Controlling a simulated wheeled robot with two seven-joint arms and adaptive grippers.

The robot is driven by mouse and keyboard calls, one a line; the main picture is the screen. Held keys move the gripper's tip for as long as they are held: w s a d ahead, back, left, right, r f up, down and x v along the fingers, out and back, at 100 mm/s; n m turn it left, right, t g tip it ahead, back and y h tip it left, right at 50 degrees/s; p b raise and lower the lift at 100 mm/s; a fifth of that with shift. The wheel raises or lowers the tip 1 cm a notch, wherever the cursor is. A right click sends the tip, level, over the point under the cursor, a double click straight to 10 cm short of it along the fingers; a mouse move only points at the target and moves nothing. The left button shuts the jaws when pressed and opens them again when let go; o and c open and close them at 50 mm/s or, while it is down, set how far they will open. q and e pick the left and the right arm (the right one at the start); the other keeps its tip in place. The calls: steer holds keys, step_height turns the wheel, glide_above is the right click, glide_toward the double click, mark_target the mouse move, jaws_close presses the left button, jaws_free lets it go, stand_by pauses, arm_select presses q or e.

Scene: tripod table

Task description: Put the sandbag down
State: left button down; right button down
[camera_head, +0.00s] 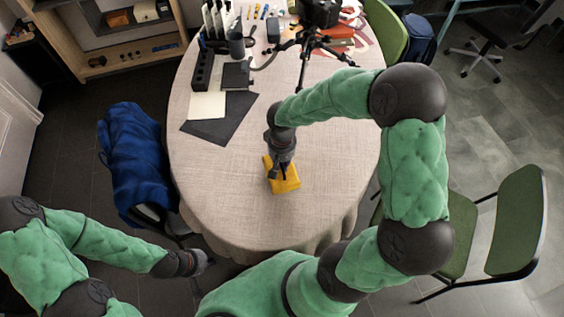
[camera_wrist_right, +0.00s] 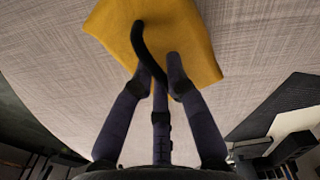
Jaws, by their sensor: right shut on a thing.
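The sandbag (camera_head: 287,181) is a yellow-orange pouch at the front middle of the table, on or just above the cloth; I cannot tell if it touches. My right gripper (camera_head: 279,174) comes down over it and is shut on it. In the right wrist view the yellow sandbag (camera_wrist_right: 195,35) has a black strap (camera_wrist_right: 149,52), which runs down between the fingers of my right gripper (camera_wrist_right: 160,80). My left gripper (camera_head: 204,262) is low at the left, off the table and away from the sandbag; its fingers are too small to read.
The table (camera_head: 220,180) has a beige cloth, bare around the sandbag. A black tripod (camera_head: 310,40) stands at the back. Dark and pale sheets (camera_head: 225,120) and a black power strip (camera_head: 203,70) lie back left. A blue-draped chair (camera_head: 135,155) and a green chair (camera_head: 515,225) flank the table.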

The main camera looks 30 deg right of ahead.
steer(key=shift+f+b, duration=0.45)
steer(key=shift+f, duration=0.1)
stand_by(0.4)
steer(key=c, duration=1.2)
jaws_free()
steer(key=shift+o, duration=0.2)
